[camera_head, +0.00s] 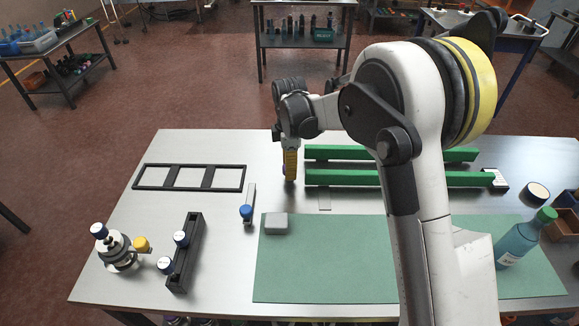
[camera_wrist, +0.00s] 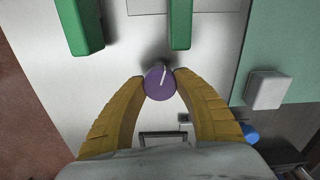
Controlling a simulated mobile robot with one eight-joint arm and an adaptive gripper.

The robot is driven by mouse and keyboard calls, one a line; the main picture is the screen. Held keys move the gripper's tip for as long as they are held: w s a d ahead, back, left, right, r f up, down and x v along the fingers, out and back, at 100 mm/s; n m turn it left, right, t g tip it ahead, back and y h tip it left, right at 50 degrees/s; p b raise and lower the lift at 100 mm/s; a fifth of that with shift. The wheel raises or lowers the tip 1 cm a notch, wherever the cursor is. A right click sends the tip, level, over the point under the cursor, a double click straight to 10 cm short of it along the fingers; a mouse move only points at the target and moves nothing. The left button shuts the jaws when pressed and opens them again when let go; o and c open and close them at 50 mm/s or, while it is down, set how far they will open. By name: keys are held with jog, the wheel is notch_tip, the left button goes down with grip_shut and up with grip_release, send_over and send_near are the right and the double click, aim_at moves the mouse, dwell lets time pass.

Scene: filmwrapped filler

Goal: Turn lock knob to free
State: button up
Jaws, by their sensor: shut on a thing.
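A round purple lock knob (camera_wrist: 157,90) with a white pointer line shows in the wrist view. The line points towards the top of that picture, tilted slightly right. My gripper (camera_wrist: 160,80) has one yellow finger on each side of the knob, with the fingertips closed against it. In the head view my gripper (camera_head: 291,166) points down at the table just left of the green rails' ends. The knob is hidden there by the fingers. A small dark square marking (camera_wrist: 184,118) lies below right of the knob in the wrist view; its content is too small to read.
Two green rails (camera_head: 400,178) lie right of my gripper. A grey block (camera_head: 276,223) sits on the green mat's (camera_head: 330,280) corner. A blue-capped part (camera_head: 246,211), a black frame (camera_head: 190,188) and a black rack (camera_head: 187,255) stand to the left.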

jog(key=shift+n, duration=1.8)
jog(key=o, duration=1.2)
notch_tip(320, 180, up, 12)
